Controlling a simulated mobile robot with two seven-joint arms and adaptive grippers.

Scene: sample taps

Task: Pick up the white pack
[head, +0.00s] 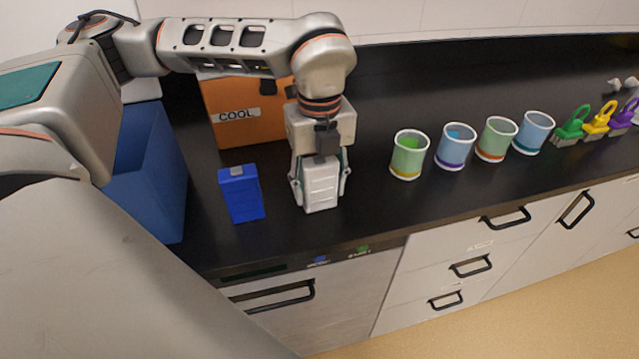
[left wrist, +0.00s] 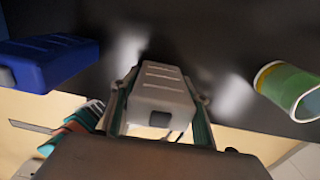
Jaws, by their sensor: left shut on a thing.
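The white pack (head: 320,186) stands upright on the black counter, near its front edge. My left gripper (head: 320,190) reaches down over it from above, with one finger on each side. The gripper is shut on the pack. In the left wrist view the pack (left wrist: 162,88) sits between the two fingers of my left gripper (left wrist: 160,100). Whether the pack's base touches the counter is hard to tell. My right gripper is not in view.
A blue pack (head: 241,194) stands just left of the white pack. An orange box marked COOL (head: 240,130) is behind, and a blue bin (head: 150,170) is at left. Several cups (head: 409,155) and coloured brushes (head: 572,127) line the counter to the right.

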